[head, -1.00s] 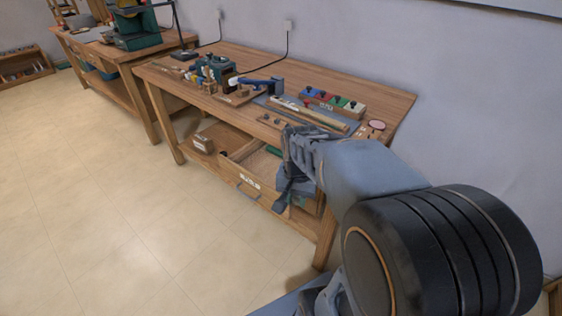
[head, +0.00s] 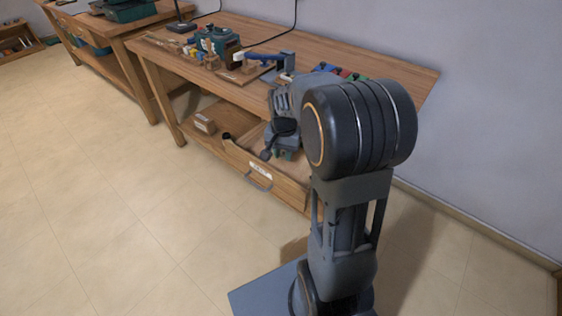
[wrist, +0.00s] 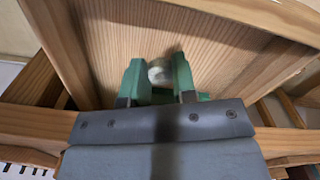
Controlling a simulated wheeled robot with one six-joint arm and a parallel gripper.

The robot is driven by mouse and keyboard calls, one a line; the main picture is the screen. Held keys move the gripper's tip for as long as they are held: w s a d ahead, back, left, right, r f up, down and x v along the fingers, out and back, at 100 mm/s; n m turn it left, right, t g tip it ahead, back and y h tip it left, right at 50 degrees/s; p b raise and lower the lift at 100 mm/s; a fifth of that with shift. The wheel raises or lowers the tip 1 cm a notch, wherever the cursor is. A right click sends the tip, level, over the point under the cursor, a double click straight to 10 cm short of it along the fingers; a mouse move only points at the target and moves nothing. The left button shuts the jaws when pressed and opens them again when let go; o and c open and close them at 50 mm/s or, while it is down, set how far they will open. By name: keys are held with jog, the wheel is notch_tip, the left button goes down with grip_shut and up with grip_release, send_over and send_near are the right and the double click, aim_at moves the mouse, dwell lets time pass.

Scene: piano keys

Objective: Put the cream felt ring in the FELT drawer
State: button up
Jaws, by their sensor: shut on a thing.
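The cream felt ring (wrist: 160,72) shows in the wrist view as a small pale round piece between the green fingers of my gripper (wrist: 157,80). My gripper is shut on it. Below it is the bare wooden floor of an open drawer, with drawer walls on both sides. In the head view my gripper (head: 286,154) points down over the open drawer (head: 285,188) under the bench. The drawer front has a handle and a white label too small to read surely. The ring is hidden in the head view.
The wooden bench (head: 400,88) above the drawer carries a green machine (head: 218,40), a blue-handled tool and coloured blocks. A small box (head: 204,123) sits on the lower shelf left of the drawer. The floor in front is clear.

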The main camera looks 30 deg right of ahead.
aim_at(280, 166)
jog(key=shift+w+d+f+b, duration=0.15)
jog(key=shift+w+f+b, duration=0.05)
jog(key=shift+w+f, duration=0.65)
jog(key=shift+w+d+f+b, duration=0.15)
jog(key=shift+w+f, duration=0.45)
jog(key=shift+f, duration=0.35)
jog(key=shift+f+b, duration=0.35)
jog(key=shift+f, duration=1.15)
jog(key=shift+f, duration=0.1)
jog(key=shift+f, duration=0.15)
jog(key=o, duration=0.9)
